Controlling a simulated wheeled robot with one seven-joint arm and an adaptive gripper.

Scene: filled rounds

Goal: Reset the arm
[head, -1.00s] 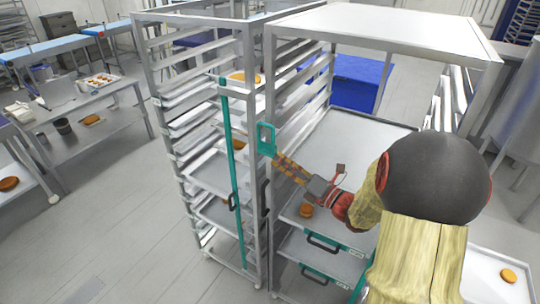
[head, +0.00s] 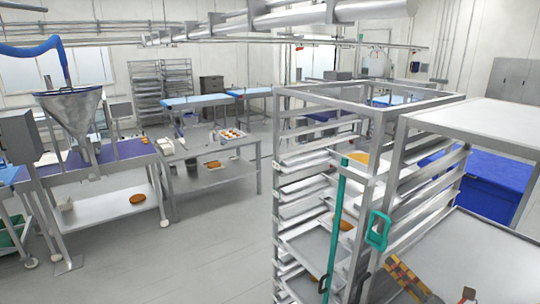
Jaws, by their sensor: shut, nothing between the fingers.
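My gripper (head: 408,280) shows at the lower right of the head view, cut off by the bottom edge. Its striped yellow and dark fingers are together, with nothing visible between them. The fingertips are just below a teal handle (head: 378,231) on the rack frame; I cannot tell whether they touch it.
A tall metal rack (head: 283,190) with trays and a teal upright bar (head: 334,235) stands left of my gripper. A flat-topped rack (head: 490,125) and a blue bin (head: 497,190) are at right. Open grey floor (head: 180,255) lies left.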

